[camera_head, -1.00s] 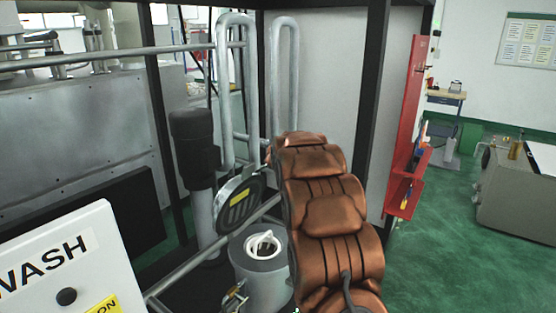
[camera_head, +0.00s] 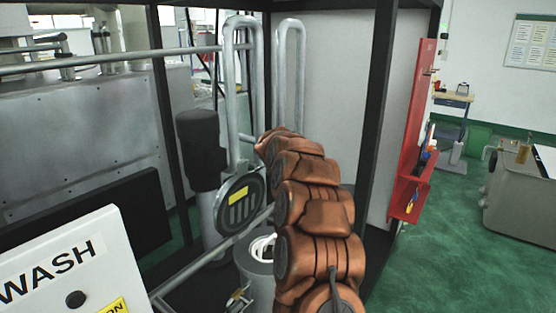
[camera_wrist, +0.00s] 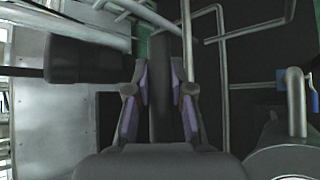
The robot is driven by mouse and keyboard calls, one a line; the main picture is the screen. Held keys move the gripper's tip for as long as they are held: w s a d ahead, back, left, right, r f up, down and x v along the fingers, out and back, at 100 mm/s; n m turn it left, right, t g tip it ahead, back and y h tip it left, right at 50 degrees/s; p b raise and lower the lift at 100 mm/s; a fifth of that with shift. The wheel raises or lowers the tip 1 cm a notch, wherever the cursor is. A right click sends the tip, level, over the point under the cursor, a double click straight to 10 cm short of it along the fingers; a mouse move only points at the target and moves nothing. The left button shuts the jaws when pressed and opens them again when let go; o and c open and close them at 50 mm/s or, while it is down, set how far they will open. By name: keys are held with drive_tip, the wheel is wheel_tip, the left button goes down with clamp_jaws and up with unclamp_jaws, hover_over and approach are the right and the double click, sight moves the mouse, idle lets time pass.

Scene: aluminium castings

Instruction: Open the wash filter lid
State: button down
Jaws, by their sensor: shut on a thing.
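The wash filter lid (camera_head: 240,204) is a dark round disc with a ribbed face and a yellow label. It stands raised on edge, clear of the filter's mouth. The grey cylindrical filter (camera_head: 256,276) stands below it, open, with a white ring inside, partly hidden by my arm. In the wrist view my gripper (camera_wrist: 160,82) has its two purple-grey fingers on either side of a dark upright piece, which appears to be the lid seen edge-on. In the head view my arm hides the gripper.
A white panel marked WASH (camera_head: 75,275) stands at the front left. A dark cylinder (camera_head: 202,150) and grey pipes (camera_head: 232,90) stand close behind the lid. A black frame post (camera_head: 378,120) and red tool board (camera_head: 420,130) are right of my arm.

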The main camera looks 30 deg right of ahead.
drive_tip(key=shift+w, duration=0.1)
idle(0.3)
drive_tip(key=c, duration=1)
unclamp_jaws()
drive_tip(key=shift+v, duration=6.05)
